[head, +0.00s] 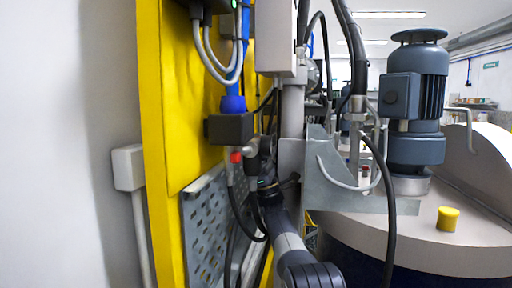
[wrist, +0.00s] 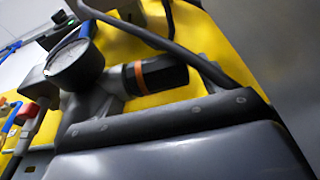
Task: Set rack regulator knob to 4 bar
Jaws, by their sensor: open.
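The regulator knob (wrist: 155,76) is a black cylinder with an orange ring, lying sideways in the wrist view. It joins a grey regulator body beside a round pressure gauge (wrist: 76,62). The gauge's white face is seen steeply from the side, so its reading cannot be told. My gripper (head: 266,184) is open in the head view, close to the fittings on the yellow rack. A wide dark grey shape, likely part of my gripper, fills the bottom of the wrist view just below the knob. I cannot tell whether it touches the knob. The knob is not clearly visible in the head view.
The yellow rack (head: 178,95) stands at left, with a grey perforated panel (head: 205,225) low on it. A red fitting (head: 236,157) and several hanging cables are near my arm. A drum (head: 425,248) with a blue-grey motor (head: 416,105) and a yellow cap (head: 447,218) stands at right.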

